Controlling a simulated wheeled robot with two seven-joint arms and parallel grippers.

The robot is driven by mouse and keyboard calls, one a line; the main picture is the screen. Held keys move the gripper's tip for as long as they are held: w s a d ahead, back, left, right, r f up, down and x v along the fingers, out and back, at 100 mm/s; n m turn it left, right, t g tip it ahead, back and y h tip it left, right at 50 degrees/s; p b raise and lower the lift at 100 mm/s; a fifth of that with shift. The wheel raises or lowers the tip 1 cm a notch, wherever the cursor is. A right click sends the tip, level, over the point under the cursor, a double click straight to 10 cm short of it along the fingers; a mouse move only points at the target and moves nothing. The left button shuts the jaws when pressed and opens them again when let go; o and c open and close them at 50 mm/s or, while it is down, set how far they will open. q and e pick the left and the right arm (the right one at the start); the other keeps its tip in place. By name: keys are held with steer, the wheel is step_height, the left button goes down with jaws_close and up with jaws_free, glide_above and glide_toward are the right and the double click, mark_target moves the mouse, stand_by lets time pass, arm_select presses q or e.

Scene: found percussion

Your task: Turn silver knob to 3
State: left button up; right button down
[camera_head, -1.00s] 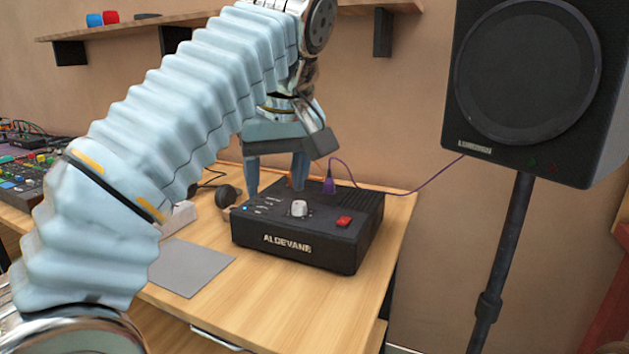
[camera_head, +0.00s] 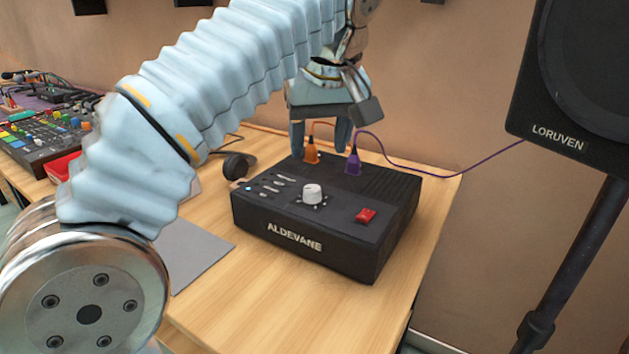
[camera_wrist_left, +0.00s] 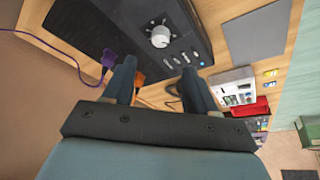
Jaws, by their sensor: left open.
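The silver knob (camera_head: 313,194) stands on top of a black ALDEVANE box (camera_head: 305,259) on the wooden table. It also shows in the left wrist view (camera_wrist_left: 160,37), with marks around its base that are too small to read. My left gripper (camera_head: 321,146) is open and empty, behind the knob near the box's back edge. In the left wrist view its fingers (camera_wrist_left: 160,80) are apart and the knob lies beyond their tips, untouched. My right gripper is in neither view.
An orange plug (camera_head: 311,151) and a purple plug (camera_head: 353,162) stand in the box near my left fingers; the purple cable runs right to a speaker (camera_head: 590,90). A red switch (camera_head: 365,215) sits right of the knob. A grey sheet (camera_head: 195,253) lies front left.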

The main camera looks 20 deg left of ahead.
mark_target(312, 188)
arm_select(q)
steer(key=b+x, duration=0.1)
steer(key=x, duration=0.9)
steer(key=shift+a+f, duration=0.1)
steer(key=shift+f, duration=0.1)
steer(key=c, duration=1)
